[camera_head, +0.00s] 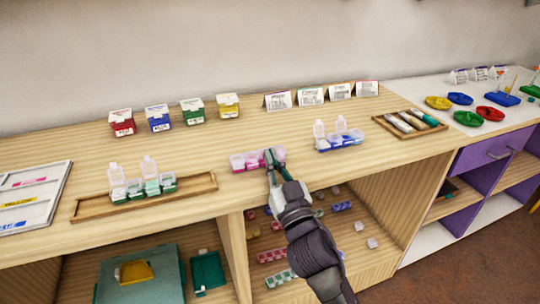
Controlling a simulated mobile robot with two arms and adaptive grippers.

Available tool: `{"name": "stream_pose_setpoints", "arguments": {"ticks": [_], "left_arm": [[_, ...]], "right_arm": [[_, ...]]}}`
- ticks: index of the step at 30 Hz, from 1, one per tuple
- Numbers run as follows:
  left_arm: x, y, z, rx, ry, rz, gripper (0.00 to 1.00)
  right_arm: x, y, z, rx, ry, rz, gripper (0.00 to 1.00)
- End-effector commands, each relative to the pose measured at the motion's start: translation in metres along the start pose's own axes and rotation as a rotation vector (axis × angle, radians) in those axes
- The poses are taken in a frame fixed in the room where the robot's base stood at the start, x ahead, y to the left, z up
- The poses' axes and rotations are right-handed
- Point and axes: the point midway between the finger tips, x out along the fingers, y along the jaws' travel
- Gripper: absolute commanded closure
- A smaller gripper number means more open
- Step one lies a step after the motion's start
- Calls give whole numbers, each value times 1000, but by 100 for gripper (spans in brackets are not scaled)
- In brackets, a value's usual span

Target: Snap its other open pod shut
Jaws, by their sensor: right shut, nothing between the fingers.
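A pink pod strip (237,163) lies on the wooden counter near its front edge. No raised lid shows on it, but my right gripper hides part of its right half. My right gripper (269,154) is shut and empty, with its fingertips at the strip's right half; I cannot tell whether they touch it. A blue pod strip (342,143) to the right has two clear lids standing up. A green pod strip (150,187) at the left also has two clear lids standing up. My left gripper is not in view.
The green strip sits in a long wooden tray (204,186). Small red, blue, green and yellow boxes (158,119) and folded cards (311,97) stand at the back. A pen tray (427,131) lies right. Shelves below hold more strips (281,278).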

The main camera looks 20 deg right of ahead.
Motion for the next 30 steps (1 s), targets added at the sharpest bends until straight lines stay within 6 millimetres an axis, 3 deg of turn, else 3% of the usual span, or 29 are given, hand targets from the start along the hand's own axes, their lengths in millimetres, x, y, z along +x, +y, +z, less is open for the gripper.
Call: {"name": "stream_pose_setpoints", "arguments": {"ticks": [8,23,30], "left_arm": [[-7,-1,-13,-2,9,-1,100],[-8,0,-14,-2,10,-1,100],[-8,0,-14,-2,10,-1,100]], "right_arm": [[-1,0,1,0,24,1,100],[-2,0,1,0,25,1,100],[-31,0,3,3,20,3,100]]}}
